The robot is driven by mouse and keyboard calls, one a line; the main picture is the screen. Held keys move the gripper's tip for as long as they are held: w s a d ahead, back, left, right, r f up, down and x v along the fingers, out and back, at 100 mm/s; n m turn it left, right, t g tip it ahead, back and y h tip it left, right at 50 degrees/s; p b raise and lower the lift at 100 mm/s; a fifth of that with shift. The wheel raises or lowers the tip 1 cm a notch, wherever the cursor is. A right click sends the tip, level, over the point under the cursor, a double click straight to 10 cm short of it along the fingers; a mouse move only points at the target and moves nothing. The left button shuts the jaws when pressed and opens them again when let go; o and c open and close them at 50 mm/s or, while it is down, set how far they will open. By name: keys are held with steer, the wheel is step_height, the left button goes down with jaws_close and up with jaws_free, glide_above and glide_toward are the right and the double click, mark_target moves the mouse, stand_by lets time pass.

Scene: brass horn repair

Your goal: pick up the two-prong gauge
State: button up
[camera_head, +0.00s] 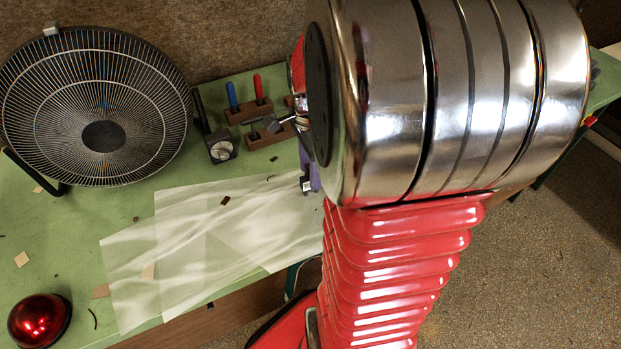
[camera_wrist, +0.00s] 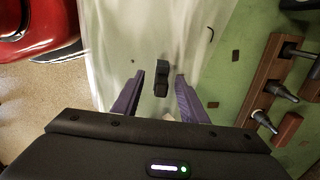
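A small dark block-like piece with a notched outline (camera_wrist: 162,68), possibly the two-prong gauge, lies on or just above the pale sheet in the wrist view. I cannot make out its prongs clearly. My gripper (camera_wrist: 159,80) has two purple fingers, open, one on each side of the piece with a gap at both sides. In the head view a purple finger of my gripper (camera_head: 313,176) shows beside my arm, which hides most of the gripper. A small dark shape shows there too, too small to identify.
Translucent sheets (camera_head: 185,245) cover the front of the green table (camera_head: 85,225). Wooden racks (camera_head: 248,112) with tools stand behind; a rack (camera_wrist: 268,85) is right of my gripper in the wrist view. A round grille heater or fan (camera_head: 100,95) and red dome (camera_head: 39,320) stand left.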

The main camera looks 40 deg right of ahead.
steer(key=shift+f, duration=1.9)
steer(key=shift+c, duration=0.4)
jaws_close()
